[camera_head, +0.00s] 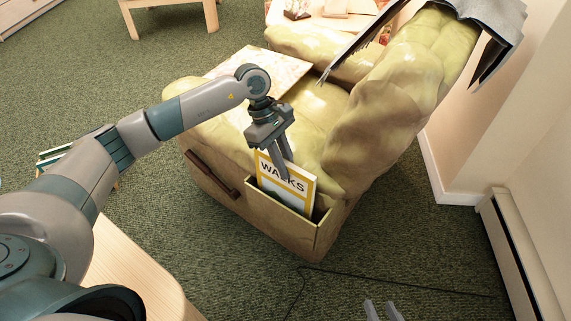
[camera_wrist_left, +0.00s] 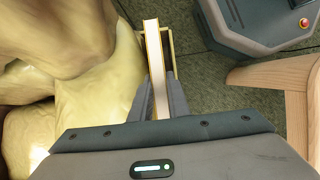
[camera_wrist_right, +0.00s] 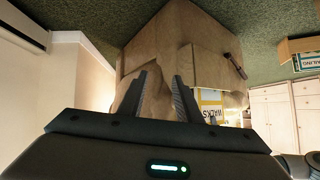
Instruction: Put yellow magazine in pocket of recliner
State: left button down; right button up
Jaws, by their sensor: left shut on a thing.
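The yellow magazine (camera_head: 301,187), with a white cover reading "WALKS", stands upright with its lower part hidden behind the front of the recliner's side pocket (camera_head: 283,213). My left gripper (camera_head: 284,172) is shut on its upper part. The left wrist view shows the magazine (camera_wrist_left: 154,50) edge-on between the fingers, with the pocket rim (camera_wrist_left: 172,45) around it. The olive-yellow recliner (camera_head: 375,125) stands beyond. My right gripper (camera_head: 382,311) is at the bottom edge of the head view. It is open and empty in the right wrist view (camera_wrist_right: 160,85), apart from the recliner.
A brown handle (camera_head: 212,173) is on the recliner's side, left of the pocket. A grey throw (camera_head: 497,22) hangs over the backrest. A wall and baseboard heater (camera_head: 515,250) stand at the right. A dark cord (camera_head: 370,282) lies on the green carpet. A wooden table (camera_head: 130,275) is at lower left.

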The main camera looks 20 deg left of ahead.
pick_arm(q)
jog(key=shift+f, duration=0.15)
pick_arm(e)
jog(key=shift+w+a+r, duration=0.25)
jog(key=shift+a+r, duration=0.1)
pick_arm(q)
jog(key=shift+f+b, duration=0.2)
jog(key=shift+b, duration=0.15)
pick_arm(e)
jog(key=shift+w+a+r+t+y, duration=0.15)
jog(key=shift+w+r+t+y, duration=0.15)
jog(key=shift+w+r+t, duration=0.3)
pick_arm(q)
jog(key=c, duration=2)
grip_release()
pick_arm(e)
jog(key=shift+s, duration=0.15)
pick_arm(q)
jog(key=shift+r, duration=0.1)
pick_arm(e)
jog(key=shift+s+f, duration=0.1)
